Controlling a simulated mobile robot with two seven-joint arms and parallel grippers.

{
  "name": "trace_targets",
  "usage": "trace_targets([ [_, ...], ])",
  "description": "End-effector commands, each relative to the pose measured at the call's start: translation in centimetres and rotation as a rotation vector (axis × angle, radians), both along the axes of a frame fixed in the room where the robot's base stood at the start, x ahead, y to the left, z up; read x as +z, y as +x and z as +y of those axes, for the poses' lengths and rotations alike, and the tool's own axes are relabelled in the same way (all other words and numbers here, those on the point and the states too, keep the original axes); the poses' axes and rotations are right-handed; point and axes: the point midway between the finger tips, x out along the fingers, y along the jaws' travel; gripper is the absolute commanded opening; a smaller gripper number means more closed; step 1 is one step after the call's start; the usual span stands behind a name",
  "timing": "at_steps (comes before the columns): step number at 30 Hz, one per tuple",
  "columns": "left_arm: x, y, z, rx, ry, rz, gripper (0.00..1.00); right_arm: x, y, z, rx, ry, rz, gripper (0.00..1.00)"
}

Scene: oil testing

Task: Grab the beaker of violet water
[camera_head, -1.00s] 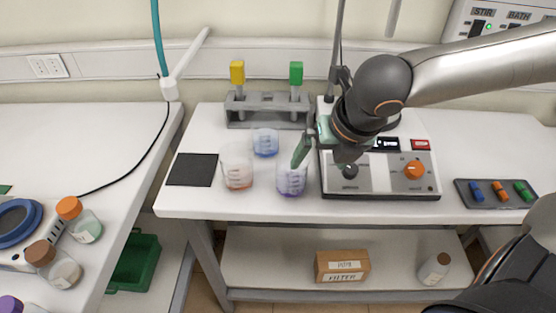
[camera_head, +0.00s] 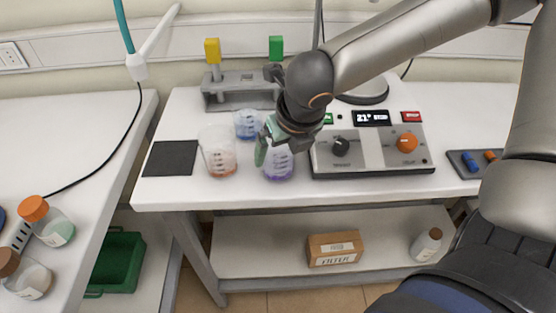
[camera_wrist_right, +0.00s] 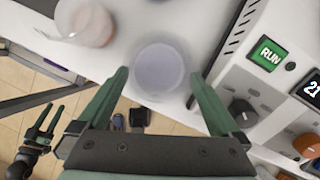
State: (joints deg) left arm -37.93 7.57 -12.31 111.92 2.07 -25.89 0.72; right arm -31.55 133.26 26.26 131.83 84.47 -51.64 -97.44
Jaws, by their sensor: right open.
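The beaker of violet water (camera_head: 279,165) stands upright near the front edge of the table. My right gripper (camera_head: 272,148) is above and around its upper part in the head view, hiding part of the rim. In the right wrist view the violet beaker (camera_wrist_right: 160,72) lies between the two green fingertips of the right gripper (camera_wrist_right: 160,84), which are open with a gap on each side. My left gripper (camera_wrist_right: 51,106) shows at the lower left of the wrist view, its fingers apart and empty. It is outside the head view.
A beaker of orange-red liquid (camera_head: 219,155) stands left of the violet one, and a blue beaker (camera_head: 248,124) behind. A control box (camera_head: 372,150) with knobs is close on the right. A grey rack (camera_head: 240,92) is behind. A black mat (camera_head: 170,158) lies at left.

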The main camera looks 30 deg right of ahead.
Motion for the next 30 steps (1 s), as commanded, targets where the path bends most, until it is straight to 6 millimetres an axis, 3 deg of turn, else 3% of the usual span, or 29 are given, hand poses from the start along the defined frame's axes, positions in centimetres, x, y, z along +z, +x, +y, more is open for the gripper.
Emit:
trace_targets([
  [1,-0.7,0.2,-0.1,-0.003,-0.001,-0.001,0.50,-1.3,0.3,0.0,-0.001,0.000,0.003,1.00],
  [6,-0.7,0.7,-0.5,-0.013,-0.003,-0.004,0.50,-3.0,1.1,-0.1,-0.001,0.001,0.003,1.00],
  [15,-0.2,0.9,-0.9,-0.020,-0.010,-0.012,0.50,-3.2,1.3,-0.1,0.001,0.001,0.001,0.99],
  [30,-0.6,0.6,-0.6,-0.017,-0.005,-0.004,0.50,-3.1,1.3,-0.1,0.000,0.000,0.001,0.43],
])
